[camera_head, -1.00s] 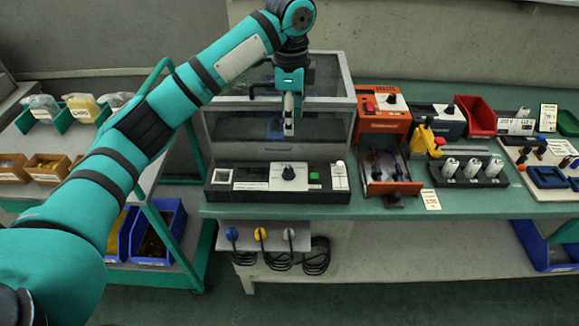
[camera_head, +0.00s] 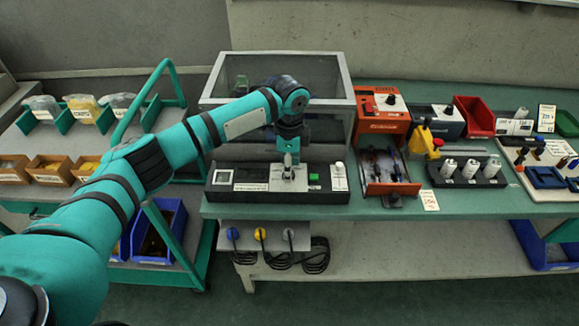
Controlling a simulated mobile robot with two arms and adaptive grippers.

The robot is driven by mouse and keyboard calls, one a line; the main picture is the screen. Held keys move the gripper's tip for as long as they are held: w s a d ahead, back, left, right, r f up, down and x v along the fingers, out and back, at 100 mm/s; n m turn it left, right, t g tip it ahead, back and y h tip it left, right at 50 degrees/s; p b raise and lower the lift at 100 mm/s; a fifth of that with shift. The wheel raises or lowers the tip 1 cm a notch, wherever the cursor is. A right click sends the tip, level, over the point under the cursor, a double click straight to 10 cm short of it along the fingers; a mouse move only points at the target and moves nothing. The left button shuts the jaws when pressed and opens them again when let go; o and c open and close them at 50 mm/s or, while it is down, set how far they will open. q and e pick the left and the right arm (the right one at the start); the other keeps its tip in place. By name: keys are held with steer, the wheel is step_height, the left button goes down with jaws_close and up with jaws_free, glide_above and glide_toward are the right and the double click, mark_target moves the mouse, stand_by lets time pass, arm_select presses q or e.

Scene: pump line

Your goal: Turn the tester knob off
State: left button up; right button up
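The tester is a black panel (camera_head: 280,197) at the front of a clear-walled cabinet (camera_head: 225,90) on the green bench. It has a small display at its left, a white plate with a dark knob (camera_head: 288,174) in the middle, and a green button (camera_head: 314,178) to the right. My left gripper (camera_head: 288,170) points down directly at the knob and covers most of it. Whether its fingers touch or grip the knob is too small to tell. My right gripper is not in view.
An orange unit (camera_head: 383,125) with an open tray stands right of the tester. A black block with several white cylinders (camera_head: 472,168) is further right. Blue, yellow and grey plugs (camera_head: 260,234) hang below the bench edge. A cart with bins (camera_head: 70,150) stands at left.

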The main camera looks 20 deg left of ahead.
arm_select(q)
steer(key=shift+f, duration=0.45)
jaws_close()
